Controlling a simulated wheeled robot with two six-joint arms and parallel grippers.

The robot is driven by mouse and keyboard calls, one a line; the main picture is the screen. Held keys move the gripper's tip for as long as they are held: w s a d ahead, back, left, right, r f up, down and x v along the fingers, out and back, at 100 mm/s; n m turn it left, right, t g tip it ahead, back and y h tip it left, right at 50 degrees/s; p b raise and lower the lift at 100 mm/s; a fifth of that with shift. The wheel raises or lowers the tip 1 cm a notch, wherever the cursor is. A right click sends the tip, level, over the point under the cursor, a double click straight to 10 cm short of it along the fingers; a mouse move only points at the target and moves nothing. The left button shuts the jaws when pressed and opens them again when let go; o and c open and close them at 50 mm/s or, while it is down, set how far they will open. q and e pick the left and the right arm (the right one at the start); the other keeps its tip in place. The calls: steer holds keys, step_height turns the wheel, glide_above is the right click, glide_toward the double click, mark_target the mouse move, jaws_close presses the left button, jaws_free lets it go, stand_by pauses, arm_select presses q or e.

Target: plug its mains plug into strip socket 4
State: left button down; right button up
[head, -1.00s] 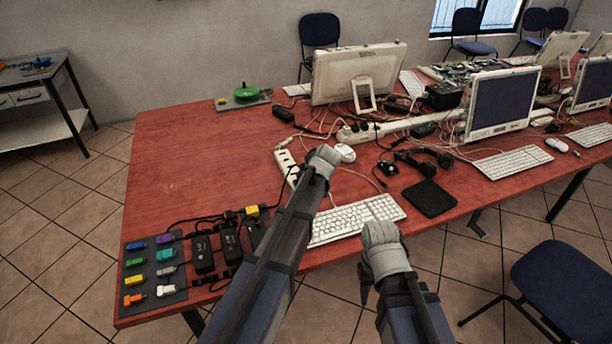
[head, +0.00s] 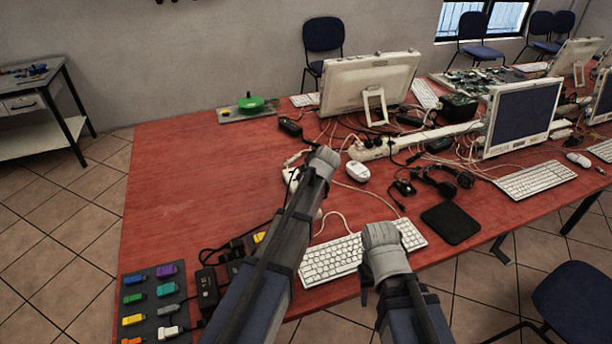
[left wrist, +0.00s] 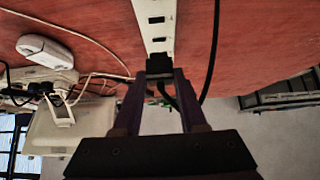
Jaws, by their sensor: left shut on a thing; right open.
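My left gripper (left wrist: 158,80) is shut on a black mains plug (left wrist: 158,64) in the left wrist view. The plug is at the near end of a white socket strip (left wrist: 156,28), over or against it; I cannot tell whether its pins are in a socket. Dark openings show farther along the strip, with no readable numbers. In the head view my left arm hides the plug and most of the strip (head: 289,178). My right gripper (head: 364,289), partly hidden by its arm, is open near the front table edge, beside the white keyboard (head: 331,262).
A second white strip (head: 376,151) with tangled cables lies below the monitor (head: 366,82). A white mouse (head: 357,172) is right of my left arm. A board of coloured connectors (head: 139,304) is front left. The red table (head: 190,195) is clear at left.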

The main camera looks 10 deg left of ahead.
arm_select(q)
steer(key=shift+f, duration=0.1)
steer(key=shift+f+b, duration=2.25)
steer(key=shift+b, duration=0.1)
steer(key=shift+f+b, duration=1.25)
steer(key=shift+c, duration=1.9)
jaws_free()
steer(key=shift+r, duration=0.15)
steer(key=p+v, duration=0.6)
steer(key=v, duration=0.1)
steer(key=shift+s+d+r, duration=0.15)
steer(key=shift+s+r, duration=0.1)
steer(key=shift+f, duration=0.1)
